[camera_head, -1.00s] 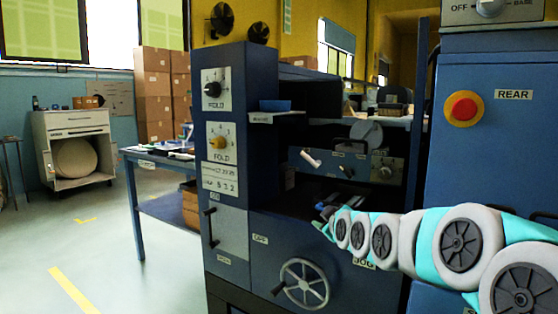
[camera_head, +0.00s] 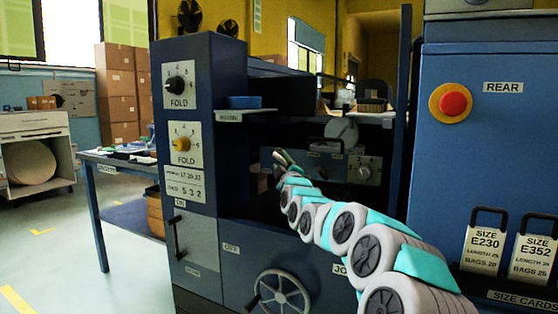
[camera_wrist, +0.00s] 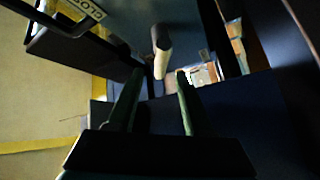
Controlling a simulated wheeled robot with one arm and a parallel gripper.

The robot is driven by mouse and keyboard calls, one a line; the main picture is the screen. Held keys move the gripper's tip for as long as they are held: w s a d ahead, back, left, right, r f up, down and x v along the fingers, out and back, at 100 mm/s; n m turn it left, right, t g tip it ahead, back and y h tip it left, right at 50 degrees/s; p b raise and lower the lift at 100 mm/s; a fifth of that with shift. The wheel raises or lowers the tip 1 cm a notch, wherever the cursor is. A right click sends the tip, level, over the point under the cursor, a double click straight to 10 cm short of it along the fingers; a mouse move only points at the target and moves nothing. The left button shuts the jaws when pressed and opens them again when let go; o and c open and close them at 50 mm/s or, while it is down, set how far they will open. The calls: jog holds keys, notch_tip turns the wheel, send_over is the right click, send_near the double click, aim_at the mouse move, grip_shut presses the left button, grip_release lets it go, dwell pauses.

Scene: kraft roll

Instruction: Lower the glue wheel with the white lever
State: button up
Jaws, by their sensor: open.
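The white lever (camera_wrist: 161,52) shows in the wrist view as a pale bar with a dark upper part, just beyond and between my fingertips. My gripper (camera_wrist: 158,75) is open, its two dark green fingers apart, with nothing visibly clamped. In the head view my gripper (camera_head: 284,157) is in front of the blue panel (camera_head: 315,172) and hides the lever. A pale grey disc (camera_head: 342,131), perhaps the glue wheel, stands above and behind this panel, partly hidden. I cannot tell whether my fingers touch the lever.
A knob (camera_head: 363,173) is on the panel, right of my gripper. A shelf with a blue tray (camera_head: 244,102) juts out at upper left. The spoked handwheel (camera_head: 281,294) is below. The rear cabinet (camera_head: 480,140) with a red button (camera_head: 455,103) stands at right.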

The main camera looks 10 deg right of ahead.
jog(key=shift+x, duration=1.35)
grip_shut()
jog(key=shift+f, duration=0.1)
dwell(0.5)
